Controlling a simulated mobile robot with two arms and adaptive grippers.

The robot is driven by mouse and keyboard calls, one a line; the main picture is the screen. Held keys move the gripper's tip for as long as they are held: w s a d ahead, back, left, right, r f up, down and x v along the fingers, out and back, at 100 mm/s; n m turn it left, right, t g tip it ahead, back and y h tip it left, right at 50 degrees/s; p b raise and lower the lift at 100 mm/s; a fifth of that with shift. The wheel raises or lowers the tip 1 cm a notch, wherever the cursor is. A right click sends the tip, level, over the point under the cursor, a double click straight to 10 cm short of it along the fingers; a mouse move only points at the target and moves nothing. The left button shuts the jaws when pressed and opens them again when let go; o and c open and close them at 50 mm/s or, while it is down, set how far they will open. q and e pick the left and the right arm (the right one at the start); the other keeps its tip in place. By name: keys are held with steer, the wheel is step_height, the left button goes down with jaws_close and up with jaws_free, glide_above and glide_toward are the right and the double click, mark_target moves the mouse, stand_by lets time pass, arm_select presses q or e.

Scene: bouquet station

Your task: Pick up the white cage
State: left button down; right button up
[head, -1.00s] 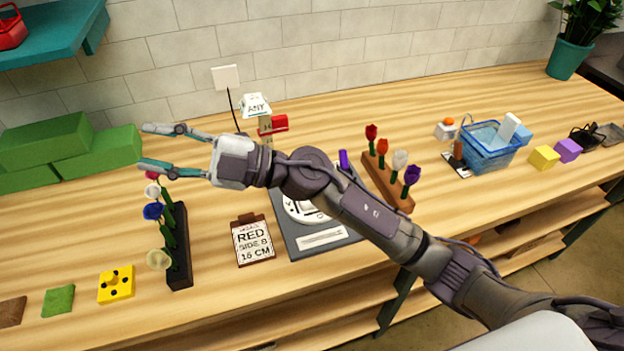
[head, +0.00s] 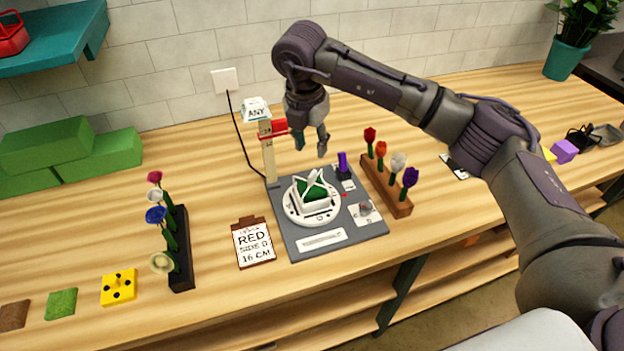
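The white cage (head: 314,184) sits on a round white dial plate (head: 290,214) on the grey station board (head: 370,228). It looks like white arching bars over a green block in a white tray. My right gripper (head: 311,146) points down above and behind the cage, apart from it. Its two fingers are spread and nothing shows between them. My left gripper is out of view.
A post with a red slider (head: 273,128) stands just left of my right gripper. A wooden rack (head: 385,190) with flowers is right of the board, a black rack (head: 181,250) left.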

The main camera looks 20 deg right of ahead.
steer(key=p, duration=0.1)
glide_above(312, 174)
steer(key=f, duration=0.4)
steer(key=shift+s+f, duration=0.1)
steer(key=shift+s, duration=0.2)
steer(key=shift+a+f+p, duration=0.1)
steer(key=shift+f+p, duration=0.15)
steer(key=shift+p, duration=0.05)
steer(key=f, duration=0.1)
steer(key=f+p, duration=0.1)
steer(key=f, duration=0.1)
steer(key=f+p, duration=0.1)
steer(key=shift+w+f, duration=0.2)
steer(key=shift+w, duration=0.1)
steer(key=shift+f, duration=0.2)
jaws_close()
